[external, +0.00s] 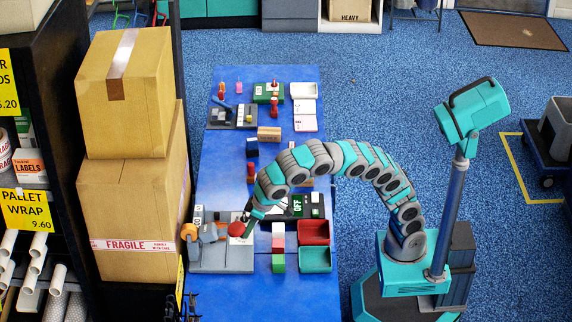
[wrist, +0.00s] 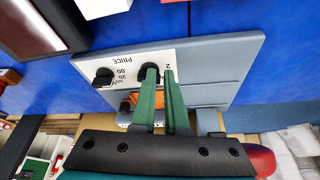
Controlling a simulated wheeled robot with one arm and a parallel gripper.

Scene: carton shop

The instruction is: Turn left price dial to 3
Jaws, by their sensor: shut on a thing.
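The price panel is a white plate marked PRICE (wrist: 118,62), upside down in the wrist view, on a grey machine base (wrist: 215,70). It carries two black dials. The left price dial (wrist: 149,72), on the right in this picture, is between the green fingertips of my gripper (wrist: 158,78), which is shut on it. A "2" shows beside it; its pointer is mostly hidden by the fingers. The other dial (wrist: 103,76) stands free, with printed numbers around it. In the external view my gripper (external: 247,228) reaches down over the grey machine (external: 225,262), and the dials are too small to read.
A red knob (external: 236,229) and an orange roll (external: 187,231) are on the machine, close to my gripper. Red (external: 314,232) and teal (external: 315,260) trays stand to the right. Large cartons (external: 130,205) stand left of the blue table (external: 225,165). The table's near end is mostly clear.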

